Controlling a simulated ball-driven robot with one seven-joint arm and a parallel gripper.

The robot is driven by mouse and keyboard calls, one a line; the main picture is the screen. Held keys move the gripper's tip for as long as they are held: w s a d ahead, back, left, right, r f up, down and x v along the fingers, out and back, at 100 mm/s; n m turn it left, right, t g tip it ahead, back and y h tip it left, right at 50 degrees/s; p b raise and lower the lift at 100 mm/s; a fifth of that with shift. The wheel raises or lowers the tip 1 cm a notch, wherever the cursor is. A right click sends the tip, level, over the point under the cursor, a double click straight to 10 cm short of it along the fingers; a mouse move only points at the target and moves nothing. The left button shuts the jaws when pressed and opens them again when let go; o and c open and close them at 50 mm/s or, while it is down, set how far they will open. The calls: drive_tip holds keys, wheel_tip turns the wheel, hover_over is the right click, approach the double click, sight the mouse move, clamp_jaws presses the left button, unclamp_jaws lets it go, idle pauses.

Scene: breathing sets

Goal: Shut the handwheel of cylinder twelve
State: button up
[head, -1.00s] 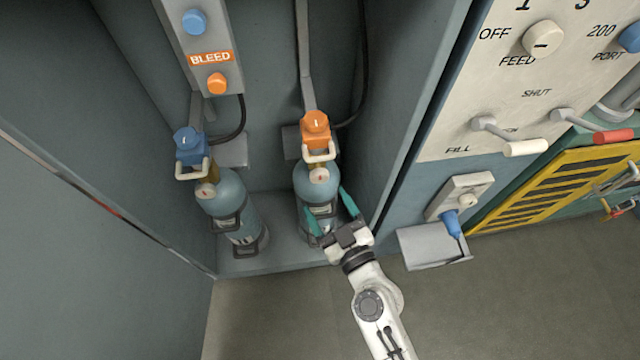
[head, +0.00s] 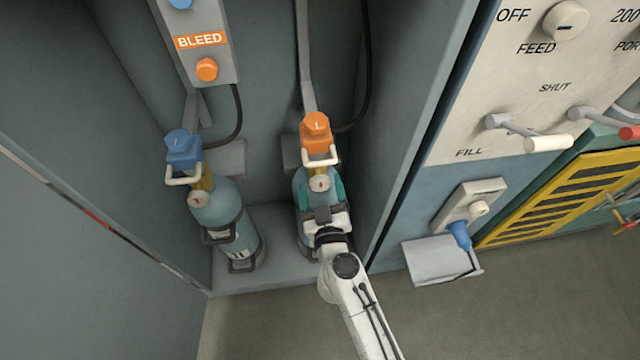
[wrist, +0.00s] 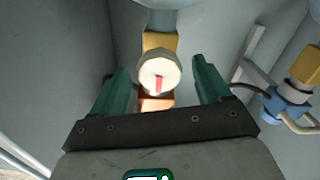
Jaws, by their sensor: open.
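Two blue-grey cylinders stand in a cabinet bay. The left cylinder (head: 224,211) bears a label that looks like 11. The right cylinder (head: 301,178) has an orange block (head: 316,132) on top, and its number is hidden behind my gripper. Its round cream handwheel (head: 319,184) has a red mark. My gripper (head: 319,190) is open in front of this cylinder, with teal fingers on either side of the handwheel in the picture. In the wrist view, the handwheel (wrist: 160,72) appears between the open fingers (wrist: 162,85). I cannot tell whether they touch it.
The left cylinder has its own handwheel (head: 198,198) and a blue block (head: 183,150). A pale bail (head: 320,160) sits just above the right handwheel. The cabinet side wall (head: 405,130) is close on the right. A panel with levers (head: 548,143) and a grey tray (head: 438,262) lie beyond it.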

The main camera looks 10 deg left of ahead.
drive_tip(key=shift+x, duration=1)
drive_tip(key=c, duration=1)
